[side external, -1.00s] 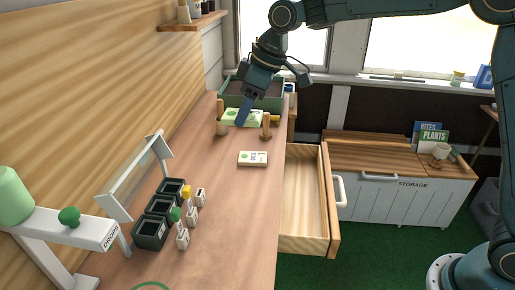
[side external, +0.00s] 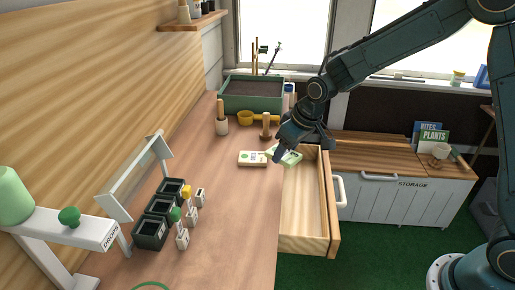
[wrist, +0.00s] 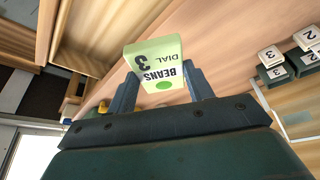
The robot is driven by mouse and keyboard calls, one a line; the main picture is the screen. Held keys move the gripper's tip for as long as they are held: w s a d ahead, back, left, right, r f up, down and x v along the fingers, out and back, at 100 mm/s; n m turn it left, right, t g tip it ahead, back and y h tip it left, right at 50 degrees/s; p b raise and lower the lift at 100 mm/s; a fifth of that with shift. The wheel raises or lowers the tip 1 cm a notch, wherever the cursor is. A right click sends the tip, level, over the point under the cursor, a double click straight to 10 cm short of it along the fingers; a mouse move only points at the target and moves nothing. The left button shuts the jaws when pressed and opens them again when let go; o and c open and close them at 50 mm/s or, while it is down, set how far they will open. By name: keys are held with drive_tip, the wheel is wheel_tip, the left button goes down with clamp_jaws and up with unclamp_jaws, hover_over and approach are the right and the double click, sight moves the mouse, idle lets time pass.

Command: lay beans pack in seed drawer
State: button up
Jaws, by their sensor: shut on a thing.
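The beans pack (wrist: 155,65) is pale green and white, with "BEANS DIAL 3" and a green dot on its face. In the wrist view it sits between the two fingers of my gripper (wrist: 165,88), which is shut on it. In the side view my gripper (side external: 282,152) holds the beans pack (side external: 290,158) over the far end of the open seed drawer (side external: 303,205), near the counter's right edge. The drawer is pulled out from the counter, and its visible wooden floor is bare. Its front panel (side external: 334,200) has a white handle.
Another white pack (side external: 252,158) lies on the counter (side external: 235,215) just left of the drawer. Black pots (side external: 160,215) and numbered tags are at the left.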

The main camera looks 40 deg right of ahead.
drive_tip(key=s+d+f+m, duration=0.2)
drive_tip(key=s+d+f, duration=0.2)
drive_tip(key=d+f, duration=0.1)
drive_tip(key=w+d+n+g+y, duration=0.3)
drive_tip(key=w+d+n, duration=0.3)
drive_tip(key=n, duration=0.7)
drive_tip(key=f, duration=0.7)
drive_tip(key=shift+a+f, duration=0.1)
drive_tip(key=shift+a, duration=0.25)
drive_tip(key=shift+s+a+m+t, duration=0.15)
drive_tip(key=shift+a+m+t, duration=0.1)
drive_tip(key=shift+a+m, duration=0.3)
drive_tip(key=shift+s+a+m+t, duration=0.15)
drive_tip(key=shift+a+m+t, duration=0.1)
drive_tip(key=shift+a+m, duration=0.25)
drive_tip(key=shift+s+a+m+t+h, duration=0.2)
drive_tip(key=shift+s+a+m, duration=0.15)
drive_tip(key=shift+a+m, duration=0.25)
drive_tip(key=shift+s+a+m+t+h, duration=0.1)
drive_tip(key=shift+s+a+m+t, duration=0.15)
drive_tip(key=shift+a+m, duration=0.3)
drive_tip(key=shift+s, duration=0.1)
